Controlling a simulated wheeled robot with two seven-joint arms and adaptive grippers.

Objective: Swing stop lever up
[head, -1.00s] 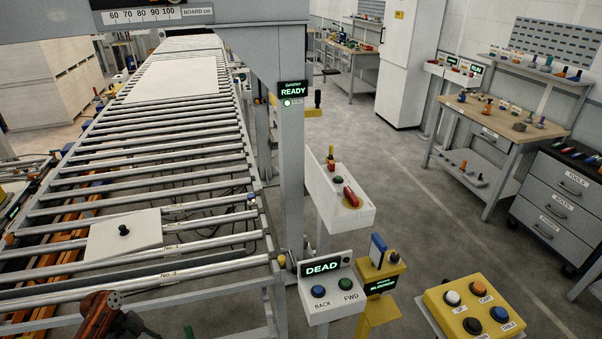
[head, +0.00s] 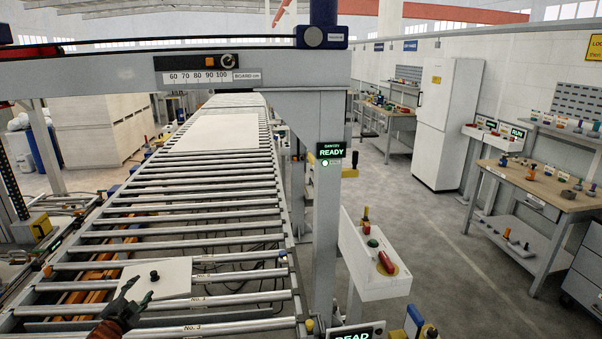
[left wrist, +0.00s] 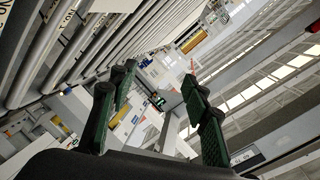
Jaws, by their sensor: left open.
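I cannot tell for certain which part is the stop lever. A red lever-like handle (head: 386,262) sits on the white control box (head: 372,279) right of the conveyor, beside a green button (head: 373,243). An upright handle with an orange-red top (head: 365,215) stands at the box's far end. My right gripper is out of view.
The roller conveyor (head: 205,235) runs away from me under a grey gantry beam (head: 120,82). The gantry post (head: 325,240) carries a READY display (head: 331,150) and stands between my left gripper and the control box.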

